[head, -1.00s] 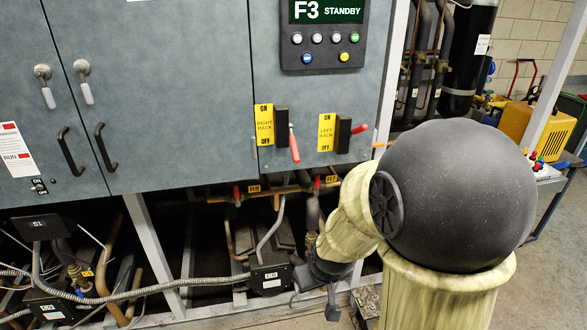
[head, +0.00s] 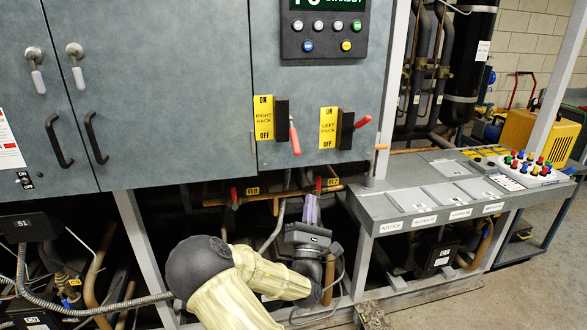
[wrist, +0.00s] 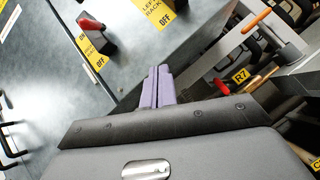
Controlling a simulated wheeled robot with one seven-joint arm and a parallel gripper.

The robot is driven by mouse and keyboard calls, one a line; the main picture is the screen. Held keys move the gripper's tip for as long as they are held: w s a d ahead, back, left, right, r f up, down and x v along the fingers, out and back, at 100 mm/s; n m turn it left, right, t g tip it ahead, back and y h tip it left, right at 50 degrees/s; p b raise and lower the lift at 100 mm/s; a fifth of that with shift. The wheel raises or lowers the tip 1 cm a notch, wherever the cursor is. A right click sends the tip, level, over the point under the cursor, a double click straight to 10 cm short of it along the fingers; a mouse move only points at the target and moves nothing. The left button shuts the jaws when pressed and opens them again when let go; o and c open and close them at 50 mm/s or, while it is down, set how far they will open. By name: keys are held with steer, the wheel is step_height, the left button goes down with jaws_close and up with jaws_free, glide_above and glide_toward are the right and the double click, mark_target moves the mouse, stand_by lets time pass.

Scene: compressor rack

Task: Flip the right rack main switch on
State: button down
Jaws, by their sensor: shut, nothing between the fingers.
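The right rack main switch (head: 281,119) is a black block beside a yellow ON/OFF plate (head: 264,118) on the grey cabinet. Its red handle (head: 295,139) hangs down towards the OFF end. In the wrist view the red handle (wrist: 90,22) shows at the upper left. The left rack switch (head: 345,129) stands to its right, its red handle (head: 362,122) pointing right and slightly up. My gripper (head: 310,208) is below the cabinet's lower edge, lavender fingers pointing up, apart from both switches. In the wrist view the fingers (wrist: 158,88) are together and empty.
Pipes with red valves (head: 317,185) run behind my gripper under the cabinet. A display panel (head: 324,30) is above the switches. The cabinet face around the switches is clear.

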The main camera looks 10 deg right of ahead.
mark_target(294, 136)
steer(key=a+n+t+y, duration=0.1)
steer(key=n+y, duration=0.1)
steer(key=s+a+r+n+t+y, duration=0.1)
steer(key=a+n+y, duration=0.1)
steer(key=n, duration=0.1)
steer(key=a+n+t+y, duration=0.1)
steer(key=a+n, duration=0.1)
steer(key=shift+s+r+n+t+y, duration=0.25)
steer(key=shift+n+t+y, duration=0.15)
steer(key=shift+r, duration=0.1)
steer(key=w+d+r+p, duration=0.1)
steer(key=w+r+p, duration=0.3)
steer(key=r, duration=0.6)
steer(key=shift+w+r+p, duration=0.2)
steer(key=shift+r+p, duration=0.05)
steer(key=shift+p, duration=0.05)
steer(key=shift+d, duration=0.1)
steer(key=shift+r+p, duration=0.2)
steer(key=shift+p, duration=0.3)
steer(key=shift+s+g, duration=0.25)
steer(key=shift+g, duration=0.15)
